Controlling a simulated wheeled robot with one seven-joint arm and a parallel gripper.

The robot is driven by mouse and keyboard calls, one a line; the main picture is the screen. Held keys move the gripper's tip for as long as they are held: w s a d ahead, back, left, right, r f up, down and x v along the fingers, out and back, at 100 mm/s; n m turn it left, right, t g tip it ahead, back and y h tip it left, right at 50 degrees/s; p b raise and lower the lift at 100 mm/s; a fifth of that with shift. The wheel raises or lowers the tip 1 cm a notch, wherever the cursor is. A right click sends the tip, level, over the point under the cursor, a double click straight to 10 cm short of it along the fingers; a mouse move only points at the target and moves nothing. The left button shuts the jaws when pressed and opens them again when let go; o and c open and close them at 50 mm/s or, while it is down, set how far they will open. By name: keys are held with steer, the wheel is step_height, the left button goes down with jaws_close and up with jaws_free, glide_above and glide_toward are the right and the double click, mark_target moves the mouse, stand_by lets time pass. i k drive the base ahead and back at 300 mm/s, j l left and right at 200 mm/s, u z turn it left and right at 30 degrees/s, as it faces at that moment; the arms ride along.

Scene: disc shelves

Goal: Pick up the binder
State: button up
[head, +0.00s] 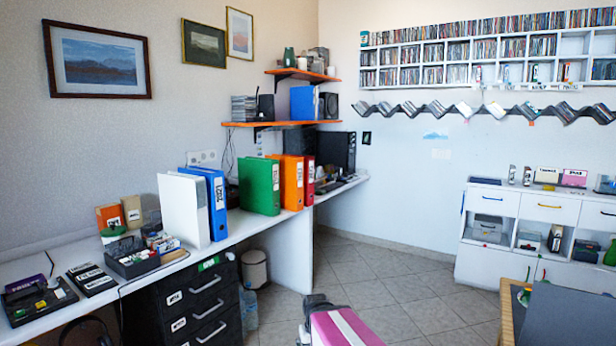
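Several upright binders stand along the white desk on the left. A white binder (182,209) and a blue binder (217,204) stand side by side. Farther back are a green binder (259,187), an orange binder (291,183) and a red binder (309,182), close together. Another blue binder-like object (303,103) stands on the orange wall shelf. The frame does not show which one the task means. I cannot see my gripper's fingers. A pink, white and dark part at the bottom centre may be my arm; all binders stand apart from it.
The white desk (258,226) also bears a dark organizer box (131,264) and black devices at the near left. Black drawers (205,300) stand beneath. A bin (255,268) is on the floor. The tiled floor (375,275) is clear centrally. A dark-topped table (570,318) is at right.

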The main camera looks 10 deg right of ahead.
mark_target(291, 168)
steer(key=i+j+z, duration=0.2)
steer(key=i, duration=0.3)
steer(key=i+j+z, duration=0.15)
steer(key=i, duration=0.4)
steer(key=i+j+z, duration=0.2)
steer(key=i, duration=0.3)
steer(key=j, duration=0.1)
